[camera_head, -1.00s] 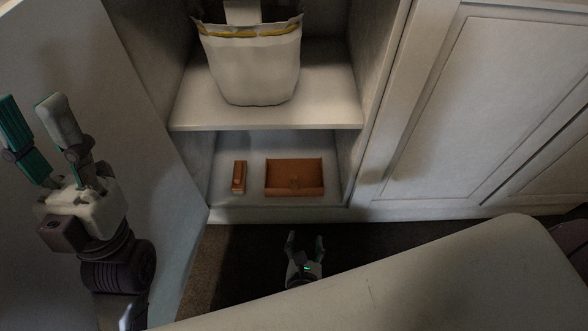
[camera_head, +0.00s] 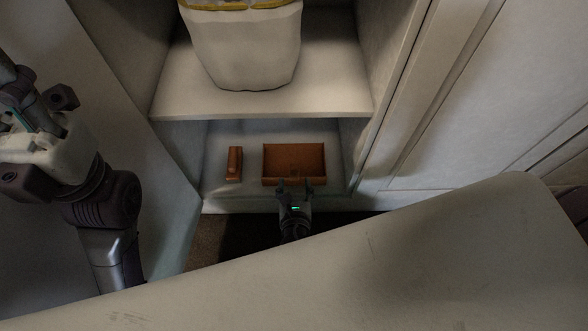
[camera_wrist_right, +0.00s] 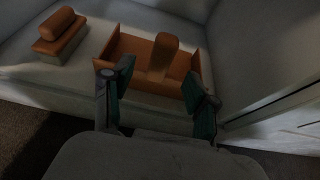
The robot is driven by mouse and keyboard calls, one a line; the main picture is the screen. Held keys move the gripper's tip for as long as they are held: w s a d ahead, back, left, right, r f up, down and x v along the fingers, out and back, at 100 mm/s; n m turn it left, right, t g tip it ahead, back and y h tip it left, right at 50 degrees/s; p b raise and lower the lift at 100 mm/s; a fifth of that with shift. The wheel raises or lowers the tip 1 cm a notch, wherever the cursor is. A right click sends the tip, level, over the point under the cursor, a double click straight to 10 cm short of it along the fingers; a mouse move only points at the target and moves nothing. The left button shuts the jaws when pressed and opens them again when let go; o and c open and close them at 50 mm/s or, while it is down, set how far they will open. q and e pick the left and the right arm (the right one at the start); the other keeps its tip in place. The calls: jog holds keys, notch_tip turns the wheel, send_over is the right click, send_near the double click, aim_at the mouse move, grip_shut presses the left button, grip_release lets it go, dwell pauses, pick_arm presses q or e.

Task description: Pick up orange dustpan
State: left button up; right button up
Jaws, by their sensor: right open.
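The orange dustpan (camera_head: 294,160) lies on the cabinet's bottom shelf, right of a small orange brush. In the right wrist view the dustpan (camera_wrist_right: 130,47) shows its raised walls and a handle (camera_wrist_right: 162,56) that points up toward my gripper. My right gripper (camera_head: 295,186) is open at the dustpan's near edge. In the wrist view its two fingers (camera_wrist_right: 156,95) stand apart on either side of the handle's line, with nothing held. I cannot tell whether they touch the dustpan. My left gripper (camera_head: 30,100) is at the left edge, partly cut off, away from the dustpan.
The orange brush (camera_head: 234,163) also shows in the wrist view (camera_wrist_right: 60,36). A white bin (camera_head: 245,50) stands on the upper shelf (camera_head: 330,100), whose edge overhangs the bottom compartment. Cabinet side walls bound the dustpan's compartment. A cabinet door (camera_head: 95,120) is at left.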

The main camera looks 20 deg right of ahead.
aim_at(294, 176)
jog(key=b+x, duration=0.2)
jog(key=x, duration=0.3)
jog(key=shift+w+f, duration=0.1)
jog(key=shift+w, duration=0.1)
jog(key=shift+c, duration=0.3)
grip_shut()
